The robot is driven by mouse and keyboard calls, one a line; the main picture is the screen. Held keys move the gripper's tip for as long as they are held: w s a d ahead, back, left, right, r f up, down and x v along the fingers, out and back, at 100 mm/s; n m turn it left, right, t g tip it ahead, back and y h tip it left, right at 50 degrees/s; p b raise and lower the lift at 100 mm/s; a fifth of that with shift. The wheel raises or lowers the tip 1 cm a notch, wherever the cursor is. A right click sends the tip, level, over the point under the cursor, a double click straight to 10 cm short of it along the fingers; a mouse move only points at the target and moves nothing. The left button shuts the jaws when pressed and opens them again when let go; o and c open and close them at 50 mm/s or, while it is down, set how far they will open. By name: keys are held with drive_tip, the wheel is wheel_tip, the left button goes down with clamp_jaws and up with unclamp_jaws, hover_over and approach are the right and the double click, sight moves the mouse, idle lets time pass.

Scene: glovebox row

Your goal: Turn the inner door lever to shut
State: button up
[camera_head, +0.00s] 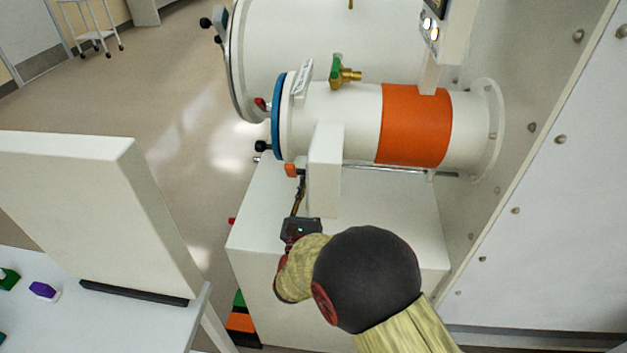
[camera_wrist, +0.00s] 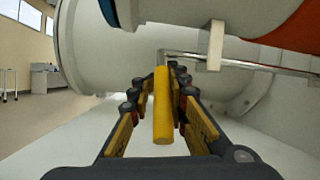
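The lever's yellow-orange grip (camera_wrist: 162,105) stands between the two fingers of my gripper (camera_wrist: 162,82) in the wrist view. It joins a thin metal rod (camera_wrist: 240,61) that runs to the right under the chamber. In the head view an orange piece (camera_head: 291,170) shows just beyond my gripper (camera_head: 297,192), below the chamber's blue-rimmed end. The fingertips flank the grip closely; contact is not clear. The metal rod (camera_head: 385,169) also shows there, running along the chamber's underside to the wall. The inner door is not visible.
The small white chamber (camera_head: 335,105) with an orange band (camera_head: 415,125) lies above my gripper. A white upright block (camera_head: 325,170) stands just right of it. A larger cylinder (camera_head: 310,35) lies behind. A white panel (camera_head: 90,205) stands at left. Open floor lies at upper left.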

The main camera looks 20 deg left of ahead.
drive_tip(key=o, duration=0.4)
drive_tip(key=shift+d, duration=0.1)
drive_tip(key=v, duration=1.2)
drive_tip(key=shift+r, duration=0.1)
